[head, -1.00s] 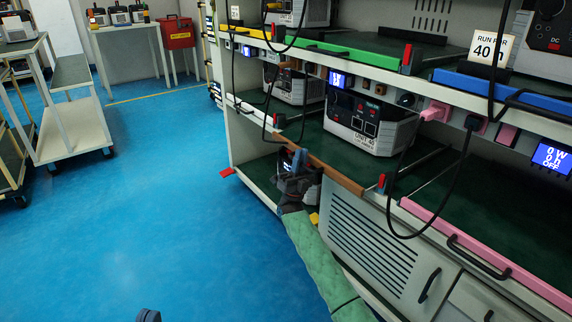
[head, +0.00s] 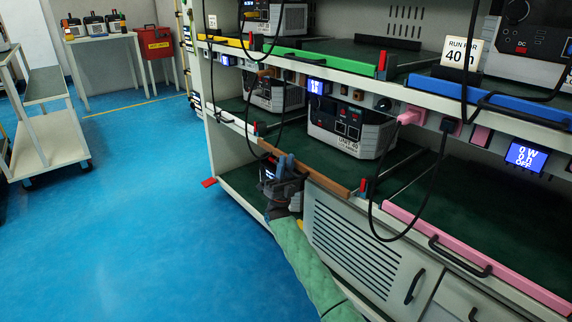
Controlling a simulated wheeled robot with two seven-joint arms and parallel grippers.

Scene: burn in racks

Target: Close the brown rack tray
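The brown rack tray shows its brown front bar (head: 325,179) on the middle shelf of the rack. The bar stands slightly in front of the red and blue posts near its ends. A white and black power unit (head: 347,128) stands farther back, behind the bar. My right gripper (head: 285,163) is at the front of the bar, left of its middle, with its bluish fingers close to the bar. Whether they touch or grip a handle there is hidden. My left gripper is not in view.
A pink-edged tray (head: 470,254) is to the right, with a black cable hanging before it. Green (head: 320,58) and blue (head: 520,103) edged trays are above. A vented cabinet door (head: 355,245) is below. The blue floor (head: 140,230) is clear at left.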

